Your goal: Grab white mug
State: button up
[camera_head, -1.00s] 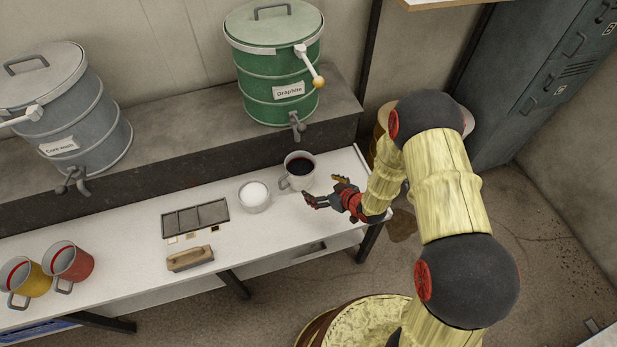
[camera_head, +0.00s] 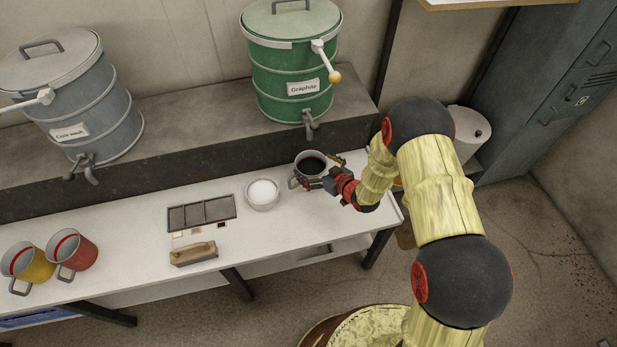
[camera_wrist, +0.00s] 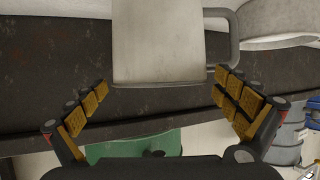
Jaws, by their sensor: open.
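The white mug (camera_head: 311,160), filled with dark liquid, stands upright near the right end of the white table. Its handle points to the left in the head view. My gripper (camera_head: 323,172) is open at the mug's near right side, with one finger in front of the mug and the other to its right. In the wrist view the mug (camera_wrist: 160,42) fills the upper middle, its handle to the right. The open fingers of my gripper (camera_wrist: 163,82) lie on either side of its edge. I cannot tell whether they touch it.
A bowl of white content (camera_head: 262,192) stands close left of the mug. The green Graphite drum (camera_head: 290,70) with its tap is behind on a dark ledge. A grey tray (camera_head: 201,213), a wooden-handled block (camera_head: 193,254), and red (camera_head: 82,254) and yellow (camera_head: 36,272) mugs are further left.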

jog(key=c, duration=0.3)
jog(key=c, duration=1.8)
jog(key=shift+w, duration=0.1)
jog(key=shift+c, duration=0.2)
jog(key=shift+r, duration=0.1)
